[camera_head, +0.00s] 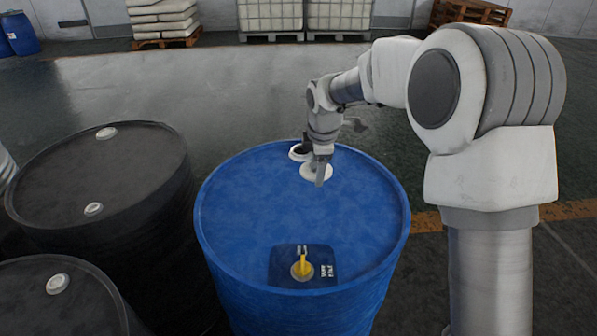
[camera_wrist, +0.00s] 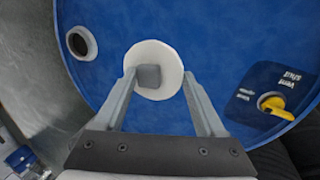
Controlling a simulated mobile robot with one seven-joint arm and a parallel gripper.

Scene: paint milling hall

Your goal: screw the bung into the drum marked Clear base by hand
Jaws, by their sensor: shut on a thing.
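The blue drum (camera_head: 240,215) stands in front of me, and its top also fills much of the wrist view (camera_wrist: 215,45). No "Clear base" marking is readable. The bung (camera_head: 309,171) is a round white disc with a grey square middle, also in the wrist view (camera_wrist: 148,56). My gripper (camera_wrist: 158,77) is shut on the bung, one finger on each side, above the drum's far part. The open bung hole (camera_wrist: 82,44) has a white rim and lies to the left of the bung, apart from it.
A yellow vent valve (camera_head: 302,266) on a dark label sits on the drum top's near side, clear of my gripper. Dark drums (camera_head: 95,170) stand close on the left. White caged containers (camera_head: 270,15) and stacked sacks (camera_head: 162,15) stand far back. The floor between is free.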

